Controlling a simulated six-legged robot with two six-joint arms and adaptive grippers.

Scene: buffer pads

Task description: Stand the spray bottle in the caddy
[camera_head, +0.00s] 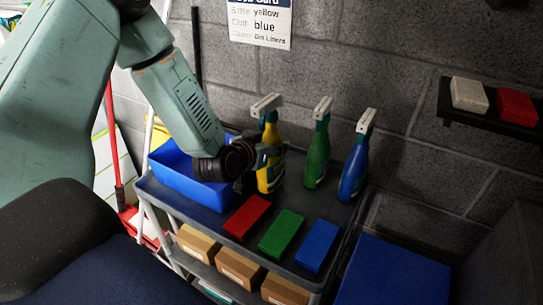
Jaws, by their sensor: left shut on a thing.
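My left arm comes in from the left, and my left gripper (264,153) is shut on the yellow spray bottle (269,177). The bottle is upright with a white trigger head, and the gripper covers part of its body. I cannot tell whether its base touches the cart top. The blue caddy (176,178), an open bin, is at the left end of the cart top, left of the bottle. My arm hides part of the caddy and its inside. My right gripper is not in view.
A green spray bottle (317,156) and a blue one (354,168) stand to the right. Red (246,216), green (281,234) and blue (317,246) blocks lie in front on the cart (205,213). A wall card (261,25) reads "yellow" and "blue". A shelf (485,120) hangs at right.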

